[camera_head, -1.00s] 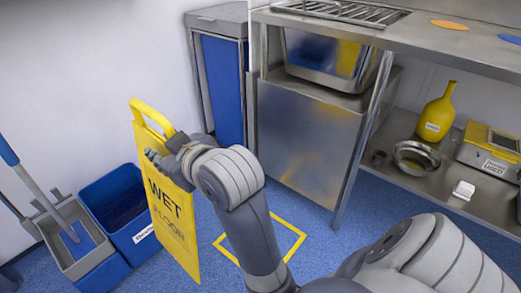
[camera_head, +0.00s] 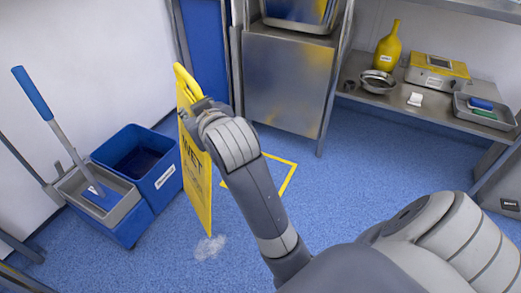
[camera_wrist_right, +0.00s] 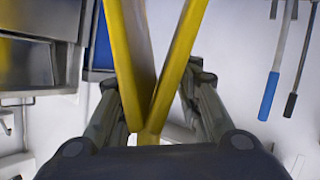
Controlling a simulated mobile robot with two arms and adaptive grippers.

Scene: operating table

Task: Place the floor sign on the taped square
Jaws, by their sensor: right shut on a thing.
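The yellow floor sign (camera_head: 196,170) hangs upright in the head view, with black lettering on its face. My right gripper (camera_wrist_right: 155,110) is shut on the top of the sign; in the head view the wrist hides most of the fingers. In the right wrist view the sign's two yellow panels (camera_wrist_right: 172,65) spread apart away from the fingers. The yellow taped square (camera_head: 287,182) is on the blue floor to the right of the sign, partly hidden behind my right arm. My left gripper is not in view.
A blue mop bucket (camera_head: 140,165) with a blue-handled mop (camera_head: 62,138) stands left of the sign. A pale patch (camera_head: 210,247) lies on the floor below it. A steel cabinet (camera_head: 287,85) and a shelf (camera_head: 430,110) stand behind the square.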

